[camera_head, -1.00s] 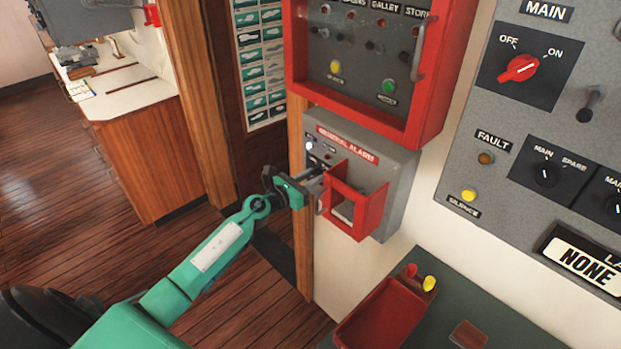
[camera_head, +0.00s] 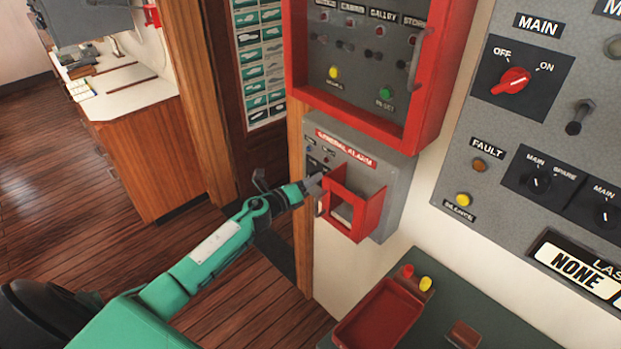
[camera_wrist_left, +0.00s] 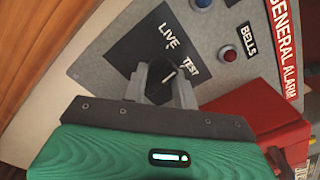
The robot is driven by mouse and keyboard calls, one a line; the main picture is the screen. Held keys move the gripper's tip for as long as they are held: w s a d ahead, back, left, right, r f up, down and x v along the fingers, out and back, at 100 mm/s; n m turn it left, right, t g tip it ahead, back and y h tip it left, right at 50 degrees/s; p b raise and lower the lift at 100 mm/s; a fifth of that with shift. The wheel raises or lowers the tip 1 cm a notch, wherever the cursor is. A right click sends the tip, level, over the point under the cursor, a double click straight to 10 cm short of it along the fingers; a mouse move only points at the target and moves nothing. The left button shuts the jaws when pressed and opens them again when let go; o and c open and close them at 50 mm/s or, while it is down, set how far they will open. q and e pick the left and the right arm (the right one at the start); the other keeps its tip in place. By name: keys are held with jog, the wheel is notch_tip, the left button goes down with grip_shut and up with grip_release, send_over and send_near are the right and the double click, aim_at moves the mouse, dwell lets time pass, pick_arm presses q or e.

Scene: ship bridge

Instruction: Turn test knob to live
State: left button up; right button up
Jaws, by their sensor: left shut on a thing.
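The grey general alarm box (camera_head: 397,185) hangs on the wall, with a red guard frame (camera_head: 366,212) on its front. In the left wrist view, the black test knob (camera_wrist_left: 160,76) sits on a dark plate marked LIVE and TEST. My left gripper (camera_wrist_left: 161,88) has its fingers on either side of the knob and is shut on it. The knob's white line points toward the TEST side, though the fingers partly hide it. In the head view, the left gripper (camera_head: 314,186) reaches the box's left front and hides the knob. My right gripper is not in view.
A red-framed panel (camera_head: 298,66) juts out just above the alarm box. The guard frame is close beside my left gripper; it also shows in the left wrist view (camera_wrist_left: 262,112). A red tray (camera_head: 352,338) lies below. A grey switch panel (camera_head: 465,110) is at right.

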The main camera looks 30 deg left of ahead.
pick_arm(q)
jog(key=n+p, duration=0.1)
jog(key=n, duration=0.4)
jog(key=shift+n, duration=0.4)
dwell(0.3)
jog(key=o, duration=1)
jog(key=shift+s, duration=0.15)
jog(key=shift+b+v, duration=2.2)
jog(key=shift+v, duration=4.6)
jog(key=shift+a, duration=0.1)
